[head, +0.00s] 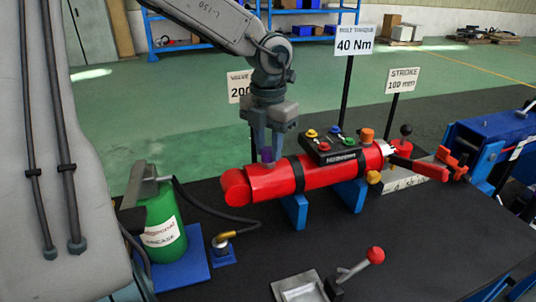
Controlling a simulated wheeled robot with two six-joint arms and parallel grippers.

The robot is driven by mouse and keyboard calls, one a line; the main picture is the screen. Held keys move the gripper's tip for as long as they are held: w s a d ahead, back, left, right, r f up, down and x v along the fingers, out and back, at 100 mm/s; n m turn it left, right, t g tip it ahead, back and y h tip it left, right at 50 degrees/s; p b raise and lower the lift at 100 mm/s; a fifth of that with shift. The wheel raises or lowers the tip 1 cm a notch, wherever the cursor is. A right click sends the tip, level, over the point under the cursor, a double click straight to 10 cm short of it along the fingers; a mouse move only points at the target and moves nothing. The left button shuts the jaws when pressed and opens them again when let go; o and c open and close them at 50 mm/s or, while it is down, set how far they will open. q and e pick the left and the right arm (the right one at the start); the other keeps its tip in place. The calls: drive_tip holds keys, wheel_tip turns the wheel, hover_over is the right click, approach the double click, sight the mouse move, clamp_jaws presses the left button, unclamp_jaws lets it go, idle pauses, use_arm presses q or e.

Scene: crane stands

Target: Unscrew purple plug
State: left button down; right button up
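The purple plug (267,156) shows between the fingertips of my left gripper (268,148), at the top of the red cylinder (275,181) near its left end. The gripper points straight down, and its two fingers sit on either side of the plug with no clear gap. The fingers hide part of the plug, and I cannot tell whether its lower end is still seated in the cylinder. The cylinder lies on blue supports (294,211). My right gripper is not in view.
A metal tray (298,288) and red-knobbed lever (375,255) are in front. Sign posts stand behind.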

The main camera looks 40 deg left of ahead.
use_arm(q)
drive_tip(key=shift+r, duration=0.1)
idle(0.3)
drive_tip(key=shift+f+n+b, duration=0.25)
drive_tip(key=shift+n+b, duration=0.35)
drive_tip(key=shift+b, duration=0.5)
drive_tip(key=n, duration=0.2)
drive_tip(key=shift+r+n, duration=0.3)
drive_tip(key=shift+n, duration=0.7)
drive_tip(key=shift+n, duration=0.5)
drive_tip(key=n, duration=0.4)
